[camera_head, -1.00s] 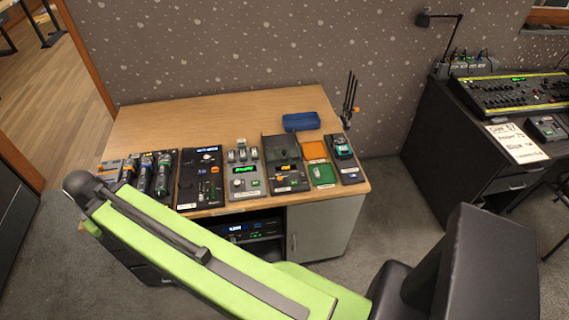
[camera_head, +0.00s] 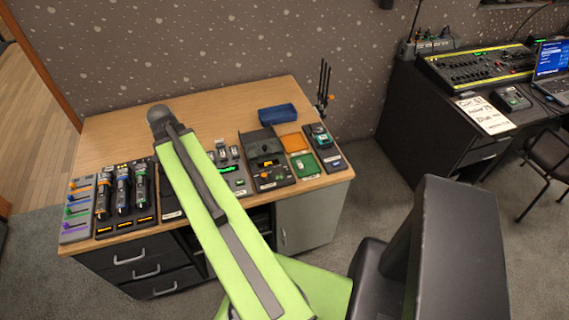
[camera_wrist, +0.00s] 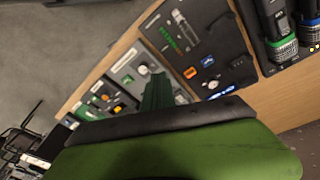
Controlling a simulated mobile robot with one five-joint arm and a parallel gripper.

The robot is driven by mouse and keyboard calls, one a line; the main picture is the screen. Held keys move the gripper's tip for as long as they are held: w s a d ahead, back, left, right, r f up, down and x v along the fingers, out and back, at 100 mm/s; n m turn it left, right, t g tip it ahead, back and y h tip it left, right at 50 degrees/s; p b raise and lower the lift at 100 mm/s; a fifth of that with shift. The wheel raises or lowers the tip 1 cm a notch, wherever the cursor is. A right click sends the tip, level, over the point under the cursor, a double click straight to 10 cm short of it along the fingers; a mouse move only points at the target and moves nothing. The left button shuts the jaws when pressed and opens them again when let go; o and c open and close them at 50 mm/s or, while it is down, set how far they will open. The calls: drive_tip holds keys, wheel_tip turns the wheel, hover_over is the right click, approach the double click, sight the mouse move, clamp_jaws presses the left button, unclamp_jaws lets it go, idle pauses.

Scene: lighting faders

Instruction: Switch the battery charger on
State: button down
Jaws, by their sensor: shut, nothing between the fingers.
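A grey unit with a green lit display (camera_head: 232,170), which may be the battery charger, stands mid-desk. It is partly hidden behind my arm in the head view. It seems to show in the wrist view as a grey box (camera_wrist: 128,66) with small buttons. Beside it is a black panel (camera_wrist: 212,38) with a slider, green marks, an orange knob and a blue lit display; my arm hides most of it in the head view. My gripper (camera_wrist: 157,88) is shut and empty, pointing over the grey box. I cannot tell whether it touches. It is hidden in the head view.
The desk (camera_head: 110,135) also holds a fader panel (camera_head: 78,210), a rack of handheld units (camera_head: 125,200), a black box (camera_head: 266,158), orange and green trays, a teal handheld device (camera_head: 320,136) and a blue case (camera_head: 277,114). A mixing desk (camera_head: 478,66) stands at right.

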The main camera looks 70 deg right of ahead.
drive_tip(key=s+d+m+g, duration=0.1)
drive_tip(key=s+d+m, duration=0.6)
drive_tip(key=s+d, duration=0.6)
drive_tip(key=m, duration=0.6)
hover_over(288, 168)
drive_tip(key=w+a, duration=0.2)
drive_tip(key=a, duration=0.1)
drive_tip(key=shift+w+a+r+g+h, duration=0.15)
drive_tip(key=shift+r+g+h, duration=0.25)
drive_tip(key=b+x, duration=0.9)
drive_tip(key=w+b+x, duration=0.1)
drive_tip(key=b+x, duration=0.3)
drive_tip(key=x, duration=0.1)
drive_tip(key=shift+a+f+b, duration=0.2)
drive_tip(key=shift+a+b, duration=0.1)
drive_tip(key=shift+b, duration=0.05)
drive_tip(key=shift+r, duration=0.1)
